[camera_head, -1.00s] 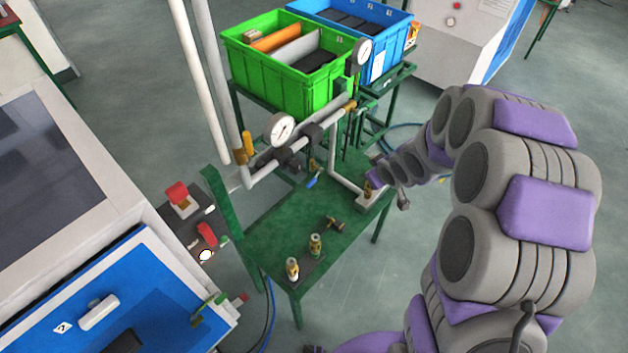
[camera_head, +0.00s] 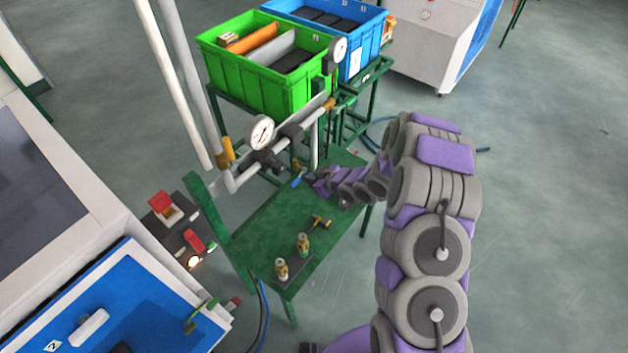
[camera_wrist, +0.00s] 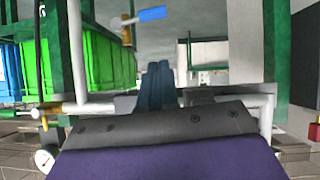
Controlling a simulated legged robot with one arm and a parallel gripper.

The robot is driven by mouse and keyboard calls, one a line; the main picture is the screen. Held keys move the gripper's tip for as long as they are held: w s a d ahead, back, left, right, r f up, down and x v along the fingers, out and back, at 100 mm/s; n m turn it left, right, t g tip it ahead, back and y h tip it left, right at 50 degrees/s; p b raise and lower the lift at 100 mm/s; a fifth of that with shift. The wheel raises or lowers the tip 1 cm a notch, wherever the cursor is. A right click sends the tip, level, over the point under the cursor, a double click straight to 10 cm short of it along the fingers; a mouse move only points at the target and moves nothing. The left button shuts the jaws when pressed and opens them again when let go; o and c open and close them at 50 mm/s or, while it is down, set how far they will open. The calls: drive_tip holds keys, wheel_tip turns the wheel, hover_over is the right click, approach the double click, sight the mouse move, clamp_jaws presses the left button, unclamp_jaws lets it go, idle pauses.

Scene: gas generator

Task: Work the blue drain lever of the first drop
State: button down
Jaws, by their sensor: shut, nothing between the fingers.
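The blue drain lever (camera_head: 299,181) sits low on the pipework above the green table. It also shows in the wrist view as a blue handle (camera_wrist: 152,13) on a brass valve (camera_wrist: 118,24), near the top edge. My gripper (camera_head: 318,183) is just right of the lever in the head view, partly hidden by my arm. In the wrist view my gripper's dark fingers (camera_wrist: 157,68) are together and empty. They point up the picture and lie below the blue handle, with a visible gap between.
The green table (camera_head: 255,228) carries several brass fittings, one (camera_head: 320,222) lying near its middle. White pipes and a pressure gauge (camera_head: 261,132) stand around the lever. Green (camera_head: 235,72) and blue crates are behind. A white pipe (camera_wrist: 76,55) runs left of my fingers in the wrist view.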

sight(298, 179)
drive_tip(key=w+a+f+b, duration=0.1)
drive_tip(key=w+a+f, duration=0.3)
drive_tip(key=f, duration=0.3)
drive_tip(key=shift+b, duration=0.35)
drive_tip(key=shift+f, duration=0.1)
drive_tip(key=shift+f, duration=0.15)
